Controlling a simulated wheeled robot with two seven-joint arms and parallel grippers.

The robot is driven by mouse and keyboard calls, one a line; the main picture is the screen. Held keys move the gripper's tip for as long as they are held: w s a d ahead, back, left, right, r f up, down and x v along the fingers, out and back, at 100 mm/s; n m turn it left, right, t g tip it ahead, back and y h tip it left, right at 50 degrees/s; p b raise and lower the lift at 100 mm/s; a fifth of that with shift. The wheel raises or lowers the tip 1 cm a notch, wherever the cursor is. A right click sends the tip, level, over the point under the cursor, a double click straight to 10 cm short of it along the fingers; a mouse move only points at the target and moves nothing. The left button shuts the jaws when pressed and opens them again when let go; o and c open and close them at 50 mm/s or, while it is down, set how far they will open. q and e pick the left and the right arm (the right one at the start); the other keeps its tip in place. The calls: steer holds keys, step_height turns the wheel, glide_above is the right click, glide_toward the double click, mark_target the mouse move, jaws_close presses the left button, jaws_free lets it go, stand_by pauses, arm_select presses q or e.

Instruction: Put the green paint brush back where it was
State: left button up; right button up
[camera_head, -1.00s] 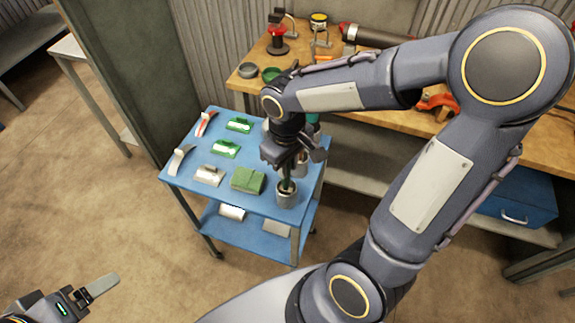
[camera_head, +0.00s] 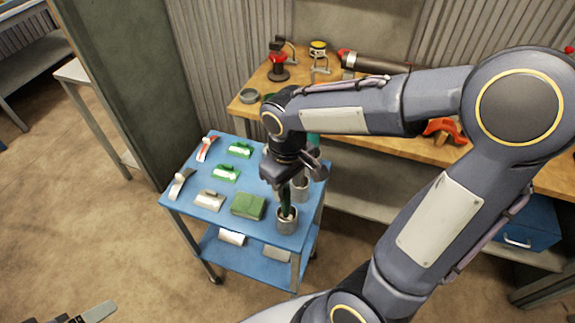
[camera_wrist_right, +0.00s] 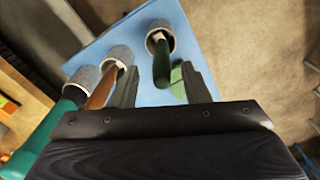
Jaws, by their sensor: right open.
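The green paint brush (camera_head: 286,203) stands handle up in a grey metal can (camera_head: 287,222) at the near right corner of the blue cart. In the right wrist view, its dark green handle (camera_wrist_right: 162,68) leans in the can (camera_wrist_right: 152,38). My right gripper (camera_head: 287,183) is over the can, pointing down. In the wrist view its two fingers (camera_wrist_right: 158,88) are apart, with the handle between or just beyond them and a gap on both sides. My left gripper (camera_head: 92,313) is only partly visible at the bottom left, away from the cart.
Two more cans stand close by, one with a brown-handled brush (camera_wrist_right: 102,88), one with a teal handle (camera_wrist_right: 45,130). A green block (camera_head: 248,206) and several trowels (camera_head: 209,200) lie on the cart (camera_head: 232,225). A wooden workbench (camera_head: 390,140) stands behind.

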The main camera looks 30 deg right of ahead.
step_height(320, 180, up, 9)
steer(key=shift+f, duration=0.2)
steer(key=s+f+m+t+y, duration=0.1)
steer(key=s+m+t+y, duration=0.1)
steer(key=s, duration=0.3)
steer(key=s+a+f+m+t+y, duration=0.1)
steer(key=s+f+m+t+y, duration=0.1)
steer(key=s, duration=0.4)
steer(key=shift+s+m+t, duration=0.2)
steer(key=shift+m+t, duration=0.2)
steer(key=shift+t, duration=0.4)
steer(key=shift+r, duration=0.1)
